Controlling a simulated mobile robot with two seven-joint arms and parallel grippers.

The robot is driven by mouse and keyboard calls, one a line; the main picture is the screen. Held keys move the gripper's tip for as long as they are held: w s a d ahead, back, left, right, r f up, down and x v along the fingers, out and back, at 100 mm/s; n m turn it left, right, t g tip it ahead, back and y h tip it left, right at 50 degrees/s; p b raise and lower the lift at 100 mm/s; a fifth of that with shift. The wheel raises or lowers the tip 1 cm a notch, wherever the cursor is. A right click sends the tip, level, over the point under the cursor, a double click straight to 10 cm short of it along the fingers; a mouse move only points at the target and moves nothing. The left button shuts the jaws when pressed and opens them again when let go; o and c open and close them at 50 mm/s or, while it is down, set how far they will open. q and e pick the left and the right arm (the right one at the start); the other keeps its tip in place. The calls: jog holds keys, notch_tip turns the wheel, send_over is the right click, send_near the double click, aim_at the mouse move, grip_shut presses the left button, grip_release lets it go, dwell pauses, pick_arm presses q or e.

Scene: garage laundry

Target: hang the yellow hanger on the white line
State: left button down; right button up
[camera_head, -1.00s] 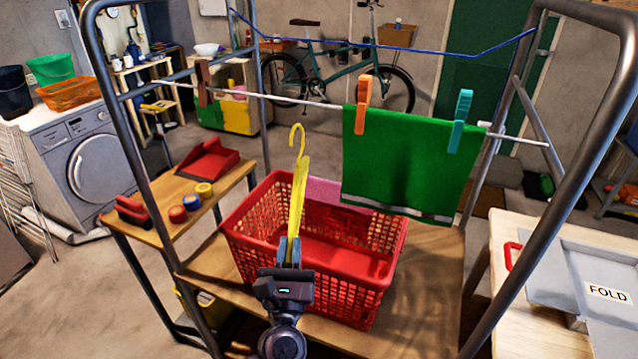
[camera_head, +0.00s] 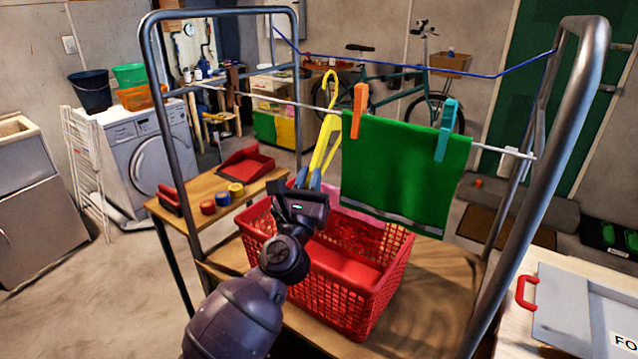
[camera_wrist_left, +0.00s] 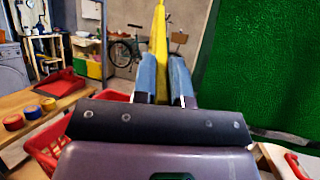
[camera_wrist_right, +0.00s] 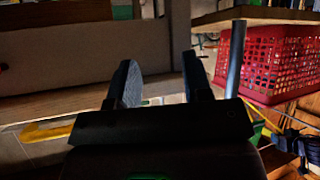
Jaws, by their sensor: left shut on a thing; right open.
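The yellow hanger (camera_head: 325,142) is held by my left gripper (camera_head: 308,182), which is shut on it. The hanger stands tilted, hook up, above the red basket. In the head view its hook overlaps the white line (camera_head: 285,102), with the hook's top above the line. I cannot tell whether the hook is in front of the line or touching it. In the left wrist view the hanger (camera_wrist_left: 160,50) rises from between the blue fingers (camera_wrist_left: 162,80). My right gripper (camera_wrist_right: 162,78) is open and empty, seen only in its own dark wrist view.
A green cloth (camera_head: 400,175) hangs on the line right of the hanger, with an orange peg (camera_head: 358,110) and a blue peg (camera_head: 446,130). The red basket (camera_head: 365,290) stands below. The rack's metal frame (camera_head: 575,110) bounds both sides. A blue line (camera_head: 430,72) runs behind.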

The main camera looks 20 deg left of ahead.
pick_arm(q)
jog(key=shift+a, duration=0.1)
pick_arm(e)
jog(key=shift+w+a+r, duration=0.2)
jog(key=shift+w+r, duration=0.1)
